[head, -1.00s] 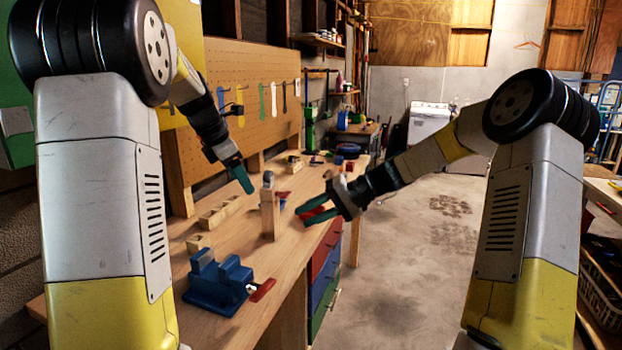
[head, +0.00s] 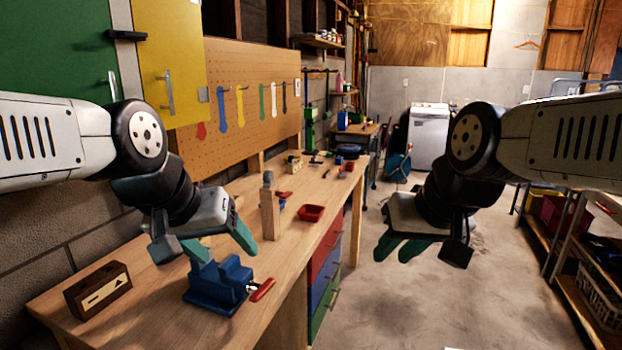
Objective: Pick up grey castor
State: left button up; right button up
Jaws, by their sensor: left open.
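A small grey piece (head: 268,179) sits on top of an upright wooden post (head: 269,218) on the workbench; it is too small to tell whether it is the grey castor. No other clear castor shows. My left gripper (head: 220,243) is open and empty, above the bench behind the blue vise (head: 218,286) and left of the post. My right gripper (head: 399,249) hangs over the floor to the right of the bench, holding nothing that I can see; its green fingers are close together in the picture.
A red tray (head: 311,213) lies on the workbench (head: 150,325) near its right edge. A brown wooden box (head: 98,290) is at the near left. A pegboard (head: 255,130) with hanging tools stands behind.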

aim_at(267, 178)
jog(key=i+l+u, duration=0.3)
jog(key=l+u, duration=0.25)
jog(key=l, duration=0.15)
jog(key=i+l+u, duration=0.3)
jog(key=l+u, duration=0.25)
jog(key=l, duration=0.25)
